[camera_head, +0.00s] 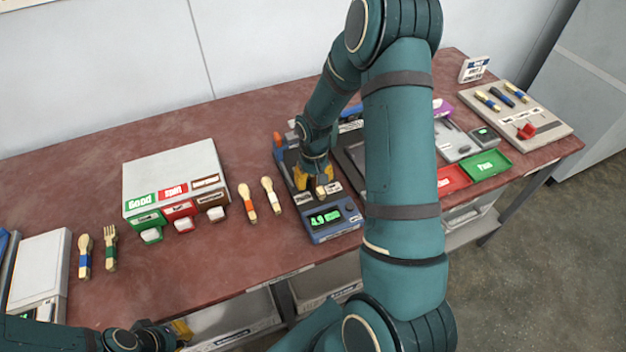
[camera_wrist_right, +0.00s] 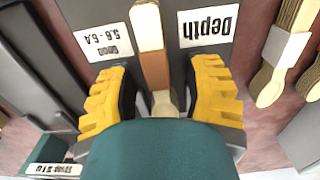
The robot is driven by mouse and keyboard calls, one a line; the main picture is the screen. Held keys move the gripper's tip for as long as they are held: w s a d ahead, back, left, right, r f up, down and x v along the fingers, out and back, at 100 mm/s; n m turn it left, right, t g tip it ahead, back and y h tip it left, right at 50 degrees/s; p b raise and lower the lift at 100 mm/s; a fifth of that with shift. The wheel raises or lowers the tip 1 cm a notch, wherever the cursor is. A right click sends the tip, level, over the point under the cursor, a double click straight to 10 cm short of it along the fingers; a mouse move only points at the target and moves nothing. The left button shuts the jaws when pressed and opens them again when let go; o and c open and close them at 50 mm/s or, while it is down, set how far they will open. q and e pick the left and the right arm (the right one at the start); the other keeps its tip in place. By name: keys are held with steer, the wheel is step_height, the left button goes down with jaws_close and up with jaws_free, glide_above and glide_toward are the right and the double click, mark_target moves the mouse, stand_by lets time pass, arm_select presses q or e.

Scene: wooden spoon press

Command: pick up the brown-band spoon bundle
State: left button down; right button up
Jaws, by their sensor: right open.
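A pale wooden spoon piece with a brown band (camera_wrist_right: 153,68) lies on the blue-grey depth gauge (camera_head: 334,222), between the "Good" and "Depth" labels in the wrist view. My right gripper (camera_head: 313,182) is over the gauge. In the right wrist view its yellow fingers (camera_wrist_right: 160,95) are open, one on each side of the brown-band piece, with a gap on both sides. In the head view the gripper mostly hides this piece. My left gripper (camera_head: 180,331) is low at the bottom edge, in front of the table; its fingers are too small and cut off to judge.
An orange-band piece (camera_head: 248,204) and a white-band piece (camera_head: 271,196) lie left of the gauge. A red tray (camera_head: 453,179) and green tray (camera_head: 485,164) sit right.

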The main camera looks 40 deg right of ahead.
jaws_close()
stand_by(0.4)
